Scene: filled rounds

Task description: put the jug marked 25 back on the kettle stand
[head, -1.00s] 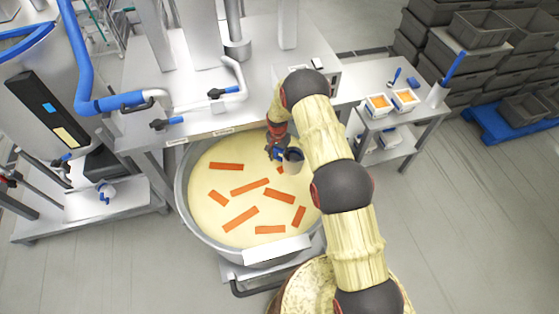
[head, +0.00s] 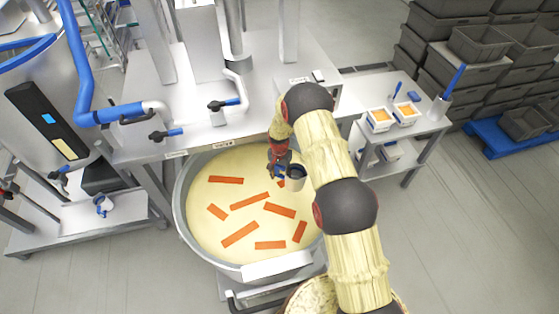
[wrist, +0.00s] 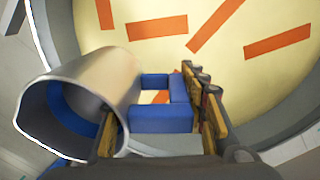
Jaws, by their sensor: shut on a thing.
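My gripper (head: 281,170) is shut on the blue handle (wrist: 160,118) of a pale metal jug (wrist: 95,85). In the wrist view the handle lies between the fingers and the jug's open mouth faces the lower left. In the head view the jug (head: 297,178) is small and dark, held above the right part of a big round pot (head: 181,215). No number is readable on it. A low steel stand (head: 75,232) at the left carries another pale jug with a blue handle (head: 103,204). I cannot tell which surface is the kettle stand.
The pot holds pale yellow filling with several orange strips (head: 240,235). A steel machine table (head: 190,95) with pipes and blue-handled valves stands behind it.

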